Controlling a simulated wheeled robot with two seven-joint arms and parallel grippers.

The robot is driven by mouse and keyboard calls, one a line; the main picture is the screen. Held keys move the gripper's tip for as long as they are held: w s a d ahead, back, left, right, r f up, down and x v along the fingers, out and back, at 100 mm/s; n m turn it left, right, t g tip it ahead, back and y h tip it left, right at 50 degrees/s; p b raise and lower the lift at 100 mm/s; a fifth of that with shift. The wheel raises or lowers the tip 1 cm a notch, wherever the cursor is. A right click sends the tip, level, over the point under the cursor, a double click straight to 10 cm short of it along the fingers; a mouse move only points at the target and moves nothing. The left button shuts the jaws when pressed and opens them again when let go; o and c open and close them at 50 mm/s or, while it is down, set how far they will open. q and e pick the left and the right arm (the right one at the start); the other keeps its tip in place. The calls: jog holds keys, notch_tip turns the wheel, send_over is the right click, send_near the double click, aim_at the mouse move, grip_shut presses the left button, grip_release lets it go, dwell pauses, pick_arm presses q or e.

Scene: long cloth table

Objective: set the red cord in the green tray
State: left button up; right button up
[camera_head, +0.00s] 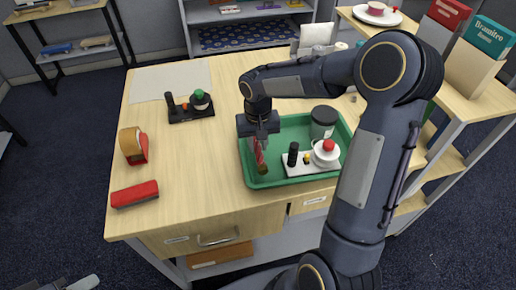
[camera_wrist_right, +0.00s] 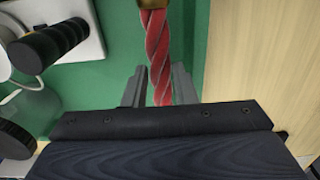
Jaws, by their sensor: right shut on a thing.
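The red cord (camera_head: 260,157) is a twisted red rope with a brass-coloured end. My right gripper (camera_head: 262,137) is shut on it, and the cord hangs down over the left part of the green tray (camera_head: 258,182). In the right wrist view the cord (camera_wrist_right: 157,45) runs between the two grey fingers of the right gripper (camera_wrist_right: 158,88), with green tray surface behind it. I cannot tell whether its lower end touches the tray floor. My left gripper is not clearly seen.
In the tray stand a dark-lidded jar (camera_head: 323,122) and a white holder (camera_head: 297,168) with a black grip and a red-topped white piece. On the table are a red stapler-like item (camera_head: 135,195), a red-and-wood item (camera_head: 133,146) and a black stand (camera_head: 190,110).

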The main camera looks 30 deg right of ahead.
aim_at(258, 146)
jog(key=shift+f, duration=1.55)
jog(key=shift+f, duration=0.1)
jog(key=shift+f, duration=0.15)
jog(key=o, duration=0.7)
